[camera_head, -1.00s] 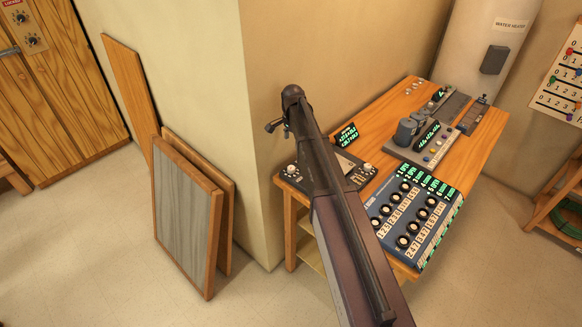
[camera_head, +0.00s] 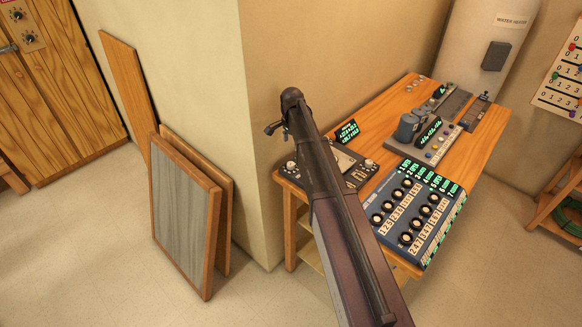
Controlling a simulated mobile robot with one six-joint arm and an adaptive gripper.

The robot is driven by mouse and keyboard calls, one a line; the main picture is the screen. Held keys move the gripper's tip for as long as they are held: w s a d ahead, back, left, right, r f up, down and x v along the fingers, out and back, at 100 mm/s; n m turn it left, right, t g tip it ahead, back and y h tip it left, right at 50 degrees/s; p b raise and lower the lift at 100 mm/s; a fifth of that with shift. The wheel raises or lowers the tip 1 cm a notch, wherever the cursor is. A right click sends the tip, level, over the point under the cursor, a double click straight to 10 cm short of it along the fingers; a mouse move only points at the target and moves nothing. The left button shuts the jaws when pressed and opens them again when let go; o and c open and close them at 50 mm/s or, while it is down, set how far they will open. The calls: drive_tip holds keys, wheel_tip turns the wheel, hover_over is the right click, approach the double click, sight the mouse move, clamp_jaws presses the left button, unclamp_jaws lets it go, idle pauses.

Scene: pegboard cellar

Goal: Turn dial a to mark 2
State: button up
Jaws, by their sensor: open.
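My arm crosses the view from the bottom, and my gripper (camera_head: 273,128) is a small dark shape at its far end, before the cream wall corner. It is open, with nothing seen in it. On the wooden table behind the arm, a blue-grey box (camera_head: 376,193) carries two rows of black dials with pale rings and green lit displays. A dark panel (camera_head: 358,172) at the table's left end has pale knobs, partly hidden by my arm. A wooden cabinet at upper left has a plate with two dark dials (camera_head: 20,26). I cannot read which dial is a.
The wooden table (camera_head: 478,150) also holds a grey console (camera_head: 430,150) with cylinders and displays. Framed boards (camera_head: 183,222) lean on the wall at left. A water heater (camera_head: 490,30) stands behind. A peg chart (camera_head: 562,85) hangs at right. Floor at lower left is clear.

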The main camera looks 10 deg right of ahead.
sight(291, 164)
drive_tip(key=shift+w+f+b, duration=0.1)
drive_tip(key=shift+f+b, duration=4.8)
drive_tip(key=shift+f, duration=0.25)
clamp_jaws()
